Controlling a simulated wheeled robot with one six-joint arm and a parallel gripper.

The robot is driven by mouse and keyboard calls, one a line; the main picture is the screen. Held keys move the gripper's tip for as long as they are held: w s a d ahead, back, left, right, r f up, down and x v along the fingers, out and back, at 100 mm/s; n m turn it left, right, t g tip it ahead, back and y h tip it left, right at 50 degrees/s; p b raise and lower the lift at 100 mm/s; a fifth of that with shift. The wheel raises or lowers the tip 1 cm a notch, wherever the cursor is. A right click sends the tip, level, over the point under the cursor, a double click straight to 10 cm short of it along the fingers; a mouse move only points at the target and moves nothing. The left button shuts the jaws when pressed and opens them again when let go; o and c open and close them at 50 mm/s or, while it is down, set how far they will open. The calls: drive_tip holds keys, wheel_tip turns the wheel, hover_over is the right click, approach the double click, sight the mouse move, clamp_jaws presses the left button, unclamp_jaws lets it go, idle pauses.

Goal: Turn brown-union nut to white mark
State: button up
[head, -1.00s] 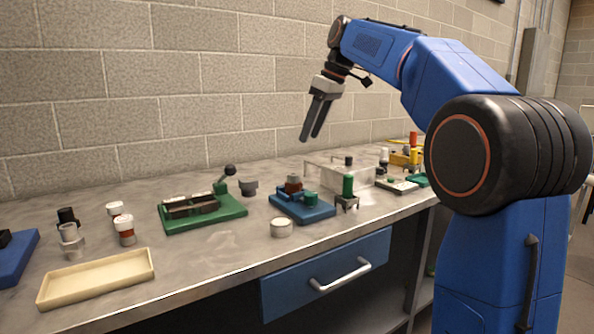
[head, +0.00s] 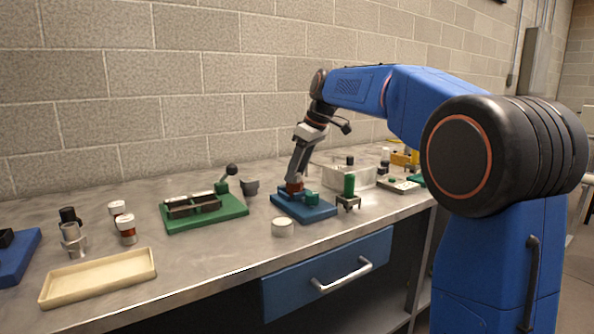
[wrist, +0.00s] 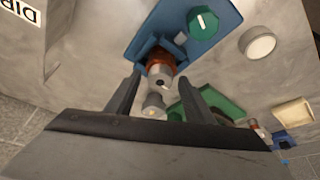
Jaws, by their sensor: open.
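The brown union nut (wrist: 157,58) stands on the blue base plate (wrist: 205,22); a grey metal fitting end sits at its top in the wrist view. The nut (head: 294,185) also shows in the head view, partly hidden by the fingers. My gripper (wrist: 160,92) is open, its two dark fingers on either side of the fitting and just short of the nut in the wrist view. In the head view my gripper (head: 296,174) points down at the nut from above. I cannot tell whether a finger touches it. A green knob (wrist: 203,22) with a white line stands on the same plate.
A white round cap (head: 282,227) lies in front of the plate. The green fixture with a lever (head: 240,208) is to the left, beside a grey cup (head: 249,187). A green cylinder on a stand (head: 349,186) is close at the right. A cream tray (head: 60,295) lies front left.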

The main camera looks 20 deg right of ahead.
drive_tip(key=c, duration=1)
drive_tip(key=shift+c, duration=0.2)
drive_tip(key=m, duration=0.2)
drive_tip(key=m+h, duration=0.1)
drive_tip(key=shift+s+a+m+t, duration=0.15)
drive_tip(key=shift+m+t, duration=0.25)
drive_tip(key=m+h, duration=0.1)
drive_tip(key=m, duration=0.1)
drive_tip(key=m+h, duration=0.1)
drive_tip(key=m, duration=0.1)
drive_tip(key=shift+a+m+t, duration=0.15)
drive_tip(key=shift+m+t, duration=0.15)
drive_tip(key=shift+t, duration=0.1)
drive_tip(key=m+h, duration=0.1)
drive_tip(key=m, duration=0.2)
drive_tip(key=shift+a+m, duration=0.15)
drive_tip(key=shift+m, duration=0.15)
drive_tip(key=shift+m+g+h, duration=0.4)
drive_tip(key=shift+m+h, duration=0.4)
drive_tip(key=shift+m, duration=1.1)
